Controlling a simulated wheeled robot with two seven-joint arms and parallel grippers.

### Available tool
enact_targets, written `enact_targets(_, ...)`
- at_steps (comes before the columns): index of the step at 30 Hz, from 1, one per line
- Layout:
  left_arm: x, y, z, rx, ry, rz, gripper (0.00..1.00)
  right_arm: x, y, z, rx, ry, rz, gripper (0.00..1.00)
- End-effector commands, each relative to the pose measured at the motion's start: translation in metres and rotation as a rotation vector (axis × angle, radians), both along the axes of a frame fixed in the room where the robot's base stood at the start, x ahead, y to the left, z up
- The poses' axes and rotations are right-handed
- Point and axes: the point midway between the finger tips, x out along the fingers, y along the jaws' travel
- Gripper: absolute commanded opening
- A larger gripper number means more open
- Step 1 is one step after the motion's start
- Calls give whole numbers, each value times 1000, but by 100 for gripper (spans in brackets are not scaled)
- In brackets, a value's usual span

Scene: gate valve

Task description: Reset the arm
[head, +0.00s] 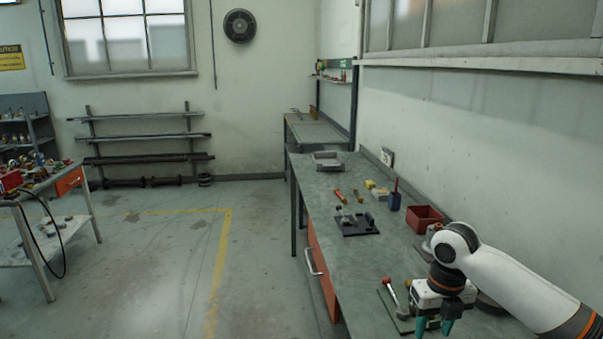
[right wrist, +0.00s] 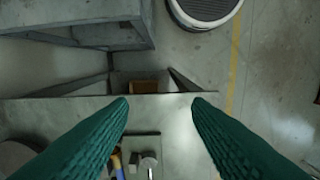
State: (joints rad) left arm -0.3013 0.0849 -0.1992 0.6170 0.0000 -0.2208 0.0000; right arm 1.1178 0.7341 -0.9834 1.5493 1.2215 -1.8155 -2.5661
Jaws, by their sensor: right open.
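My right arm (head: 515,286), white with dark and orange bands, comes in from the lower right over the workbench. My right gripper (head: 433,327) hangs down above the near part of the bench, its teal fingers partly cut off by the lower edge. In the right wrist view the two green fingers (right wrist: 160,106) stand wide apart with nothing between their tips. A mat with a red-ended tool (head: 390,290) lies just left of the gripper in the head view. My left gripper is not in view.
The grey workbench (head: 330,188) runs along the right wall. It carries a dark board with metal parts (head: 357,223), a red bin (head: 424,218) and a grey tray (head: 327,160). Another cluttered table (head: 45,185) stands at left. The floor (head: 160,255) between is open.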

Motion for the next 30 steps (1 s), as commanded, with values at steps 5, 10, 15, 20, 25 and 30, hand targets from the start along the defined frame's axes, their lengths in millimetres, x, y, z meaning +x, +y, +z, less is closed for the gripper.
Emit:
enact_targets(5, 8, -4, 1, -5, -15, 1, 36, -9, 18, -22, 10, -5, -77, 45)
enact_targets(10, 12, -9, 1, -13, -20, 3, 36, -23, 41, -49, 31, -15, -192, 45)
enact_targets(15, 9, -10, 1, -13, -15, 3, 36, -45, 71, -81, 78, -28, -371, 45)
enact_targets(20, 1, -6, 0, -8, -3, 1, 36, -80, 107, -116, 166, -27, -654, 45)
enact_targets(25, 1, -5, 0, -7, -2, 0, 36, -133, 138, -146, 310, 10, -1172, 45)
enact_targets(30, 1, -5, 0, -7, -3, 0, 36, -183, 137, -161, 423, 71, -1782, 45)
